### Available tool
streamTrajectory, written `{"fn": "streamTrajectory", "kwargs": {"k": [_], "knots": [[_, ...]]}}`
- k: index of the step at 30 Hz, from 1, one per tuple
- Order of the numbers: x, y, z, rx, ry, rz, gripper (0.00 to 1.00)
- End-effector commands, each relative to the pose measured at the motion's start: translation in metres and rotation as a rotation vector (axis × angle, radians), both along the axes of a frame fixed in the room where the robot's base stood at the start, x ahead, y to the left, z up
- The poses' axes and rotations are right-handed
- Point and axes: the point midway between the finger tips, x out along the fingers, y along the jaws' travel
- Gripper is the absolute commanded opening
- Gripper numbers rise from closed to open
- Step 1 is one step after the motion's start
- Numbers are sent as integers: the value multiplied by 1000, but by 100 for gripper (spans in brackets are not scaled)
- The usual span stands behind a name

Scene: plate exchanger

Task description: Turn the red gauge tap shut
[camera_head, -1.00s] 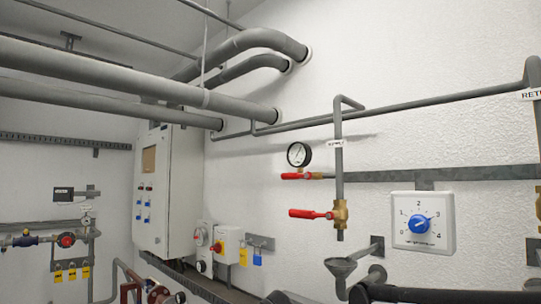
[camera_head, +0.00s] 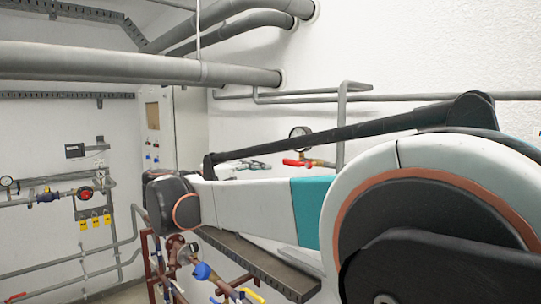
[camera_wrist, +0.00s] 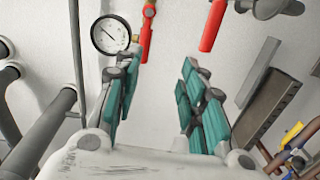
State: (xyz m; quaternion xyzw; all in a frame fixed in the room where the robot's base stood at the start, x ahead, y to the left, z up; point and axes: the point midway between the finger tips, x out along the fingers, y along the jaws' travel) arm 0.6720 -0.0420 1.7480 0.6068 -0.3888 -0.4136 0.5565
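The red gauge tap (camera_head: 296,162) has a lever that lies roughly level, just below the round white-faced gauge (camera_head: 300,132) on the wall. In the wrist view, the same red lever (camera_wrist: 146,38) is upright in the picture, right of the gauge (camera_wrist: 110,34). My gripper (camera_wrist: 158,64) is open and empty, with teal-padded fingers spread apart. The lever's lower end shows near the left fingertip; I cannot tell whether they touch. In the head view, part of my gripper shows just left of the tap, partly behind my arm.
A second red lever (camera_wrist: 213,25) is at the upper right of the wrist view. My arm hides much of the right wall in the head view. A grey ledge (camera_head: 250,262) and red pipework with a blue-handled valve (camera_head: 203,271) are below. Large grey pipes (camera_head: 130,66) cross above.

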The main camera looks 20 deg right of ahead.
Motion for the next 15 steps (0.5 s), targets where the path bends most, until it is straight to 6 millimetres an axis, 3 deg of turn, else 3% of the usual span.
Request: {"fn": "streamTrajectory", "kwargs": {"k": [2,5,11,15], "knots": [[4,14,13,-49,6,19,38],[7,18,19,-76,8,26,38],[15,-6,20,-76,9,23,38],[25,-32,20,-76,9,21,38]]}}
